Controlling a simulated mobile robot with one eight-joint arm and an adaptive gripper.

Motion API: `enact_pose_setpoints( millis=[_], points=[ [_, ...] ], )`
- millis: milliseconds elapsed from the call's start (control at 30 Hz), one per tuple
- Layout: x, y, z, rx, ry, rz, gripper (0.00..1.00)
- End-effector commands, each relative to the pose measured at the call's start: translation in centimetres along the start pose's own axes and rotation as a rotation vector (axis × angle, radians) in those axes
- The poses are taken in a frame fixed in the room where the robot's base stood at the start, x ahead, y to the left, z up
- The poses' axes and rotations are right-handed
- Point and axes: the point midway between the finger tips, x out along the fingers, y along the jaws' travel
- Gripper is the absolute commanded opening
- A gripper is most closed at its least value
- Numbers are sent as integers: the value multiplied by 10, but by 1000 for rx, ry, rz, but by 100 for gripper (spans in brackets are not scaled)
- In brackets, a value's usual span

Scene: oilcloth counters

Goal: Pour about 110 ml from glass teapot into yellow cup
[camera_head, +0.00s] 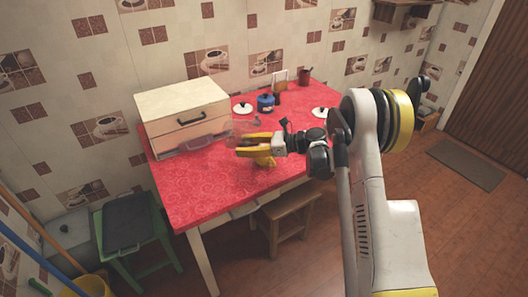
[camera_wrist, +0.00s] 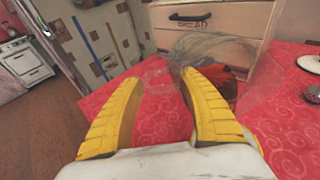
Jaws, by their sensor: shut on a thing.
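The glass teapot (camera_wrist: 207,47) is clear and hard to make out. In the wrist view it lies beyond my fingertips, right of centre, and looks tilted. A reddish-orange patch, perhaps its liquid, shows through it. In the head view its faint outline (camera_head: 238,127) is beside my yellow fingers. My gripper (camera_head: 239,144) is over the red table, shut on the teapot, with its fingers spaced apart; they also show in the wrist view (camera_wrist: 160,80). A yellow shape (camera_head: 265,161) just below the fingers may be the yellow cup; I cannot tell it clearly from a finger.
A wooden drawer box (camera_head: 184,114) stands behind left on the red table (camera_head: 205,190). A blue pot (camera_head: 266,103), white lids (camera_head: 243,108) and a dark red mug (camera_head: 305,76) are farther back. The table's front left is clear. A stool (camera_head: 290,212) stands below.

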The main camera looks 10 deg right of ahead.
Motion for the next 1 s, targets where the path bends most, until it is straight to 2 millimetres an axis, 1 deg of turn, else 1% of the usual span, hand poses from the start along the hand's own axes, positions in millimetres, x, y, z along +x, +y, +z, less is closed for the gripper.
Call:
enact_pose_setpoints(
  millis=[1000],
  points=[
    [-8,0,1,-3,-83,0,6]
  ],
)
